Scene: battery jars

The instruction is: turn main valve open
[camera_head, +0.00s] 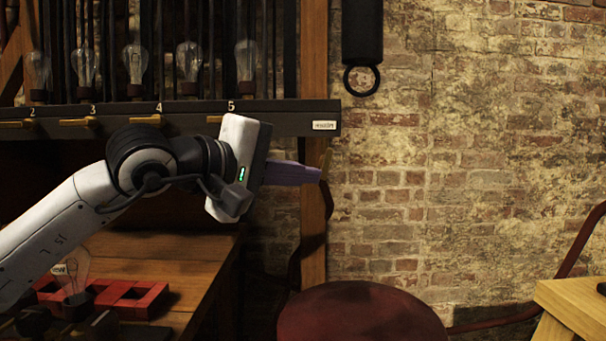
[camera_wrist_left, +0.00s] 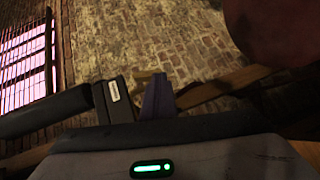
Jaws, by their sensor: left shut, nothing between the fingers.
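A dark bar (camera_head: 180,112) carries numbered brass tap handles and ends at the right in a small white label (camera_head: 323,125), too small to read surely. A short brass lever (camera_head: 327,158) hangs below that end, in front of the wooden post; I take it as the main valve's handle. In the left wrist view a brass piece (camera_wrist_left: 143,74) shows by the fingertips. My left gripper (camera_head: 318,174), with purple fingers, is shut and empty, pointing right, its tips close to the lever. I cannot tell if they touch. The fingers also show in the wrist view (camera_wrist_left: 158,84).
Glass bulbs (camera_head: 190,60) stand above the bar. A wooden bench (camera_head: 190,255) below holds a red rack (camera_head: 130,298) and a bulb (camera_head: 73,270). A round dark-red stool (camera_head: 360,315) stands low in the middle. A wooden table (camera_head: 575,300) is at right. The brick wall side is clear.

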